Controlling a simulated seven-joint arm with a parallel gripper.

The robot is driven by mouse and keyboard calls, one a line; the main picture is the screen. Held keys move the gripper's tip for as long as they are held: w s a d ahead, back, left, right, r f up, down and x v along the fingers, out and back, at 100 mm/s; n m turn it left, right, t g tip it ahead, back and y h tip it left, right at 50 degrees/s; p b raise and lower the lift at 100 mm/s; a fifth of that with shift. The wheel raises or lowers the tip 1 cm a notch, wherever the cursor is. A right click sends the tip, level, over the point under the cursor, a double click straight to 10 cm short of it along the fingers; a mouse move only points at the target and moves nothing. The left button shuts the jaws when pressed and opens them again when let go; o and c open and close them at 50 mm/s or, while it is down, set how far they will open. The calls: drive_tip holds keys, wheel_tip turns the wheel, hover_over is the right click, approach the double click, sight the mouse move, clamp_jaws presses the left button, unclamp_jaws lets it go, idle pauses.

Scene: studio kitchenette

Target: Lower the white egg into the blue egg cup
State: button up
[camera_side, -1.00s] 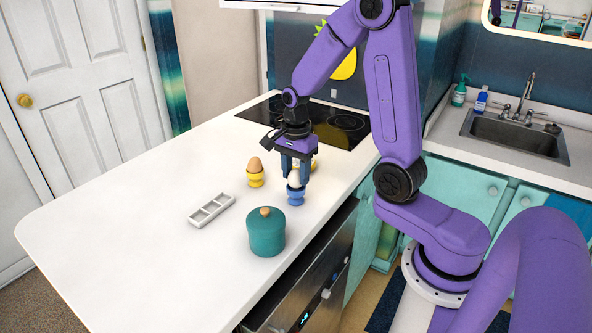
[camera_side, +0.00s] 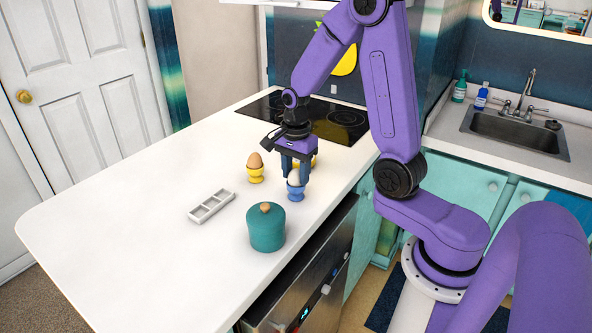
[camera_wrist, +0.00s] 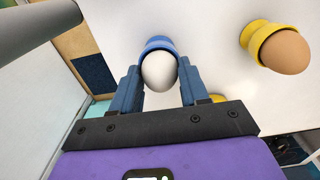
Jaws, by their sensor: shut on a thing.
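The white egg (camera_wrist: 158,72) is between the fingers of my gripper (camera_wrist: 158,86), which is shut on it. In the side view the egg (camera_side: 294,178) sits at the blue egg cup (camera_side: 296,192), its lower part at the cup's mouth. The blue egg cup also shows behind the egg in the wrist view (camera_wrist: 158,43). My gripper (camera_side: 295,172) points straight down over the cup. I cannot tell whether the egg touches the cup's inside, as the fingers and egg hide it.
A brown egg (camera_side: 255,160) stands in a yellow egg cup (camera_side: 256,176) to the left. Another yellow thing (camera_side: 313,162) is partly hidden behind my gripper. A white tray (camera_side: 211,206) and a teal lidded pot (camera_side: 266,232) stand nearer the front. The counter's left is clear.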

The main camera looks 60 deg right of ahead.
sight(296, 169)
drive_tip(key=o, duration=1.1)
drive_tip(key=shift+o, duration=0.2)
wheel_tip(296, 169, up, 17)
drive_tip(key=s+a+f+n, duration=0.4)
drive_tip(key=s+a+n, duration=0.3)
drive_tip(key=a+n, duration=0.5)
drive_tip(key=s+f+n, duration=0.2)
drive_tip(key=s+n, duration=0.6)
drive_tip(key=n, duration=0.1)
drive_tip(key=s+f+n, duration=0.3)
drive_tip(key=s+n, duration=0.4)
drive_tip(key=n, duration=0.2)
drive_tip(key=shift+s+a+n, duration=0.4)
drive_tip(key=shift+a, duration=0.05)
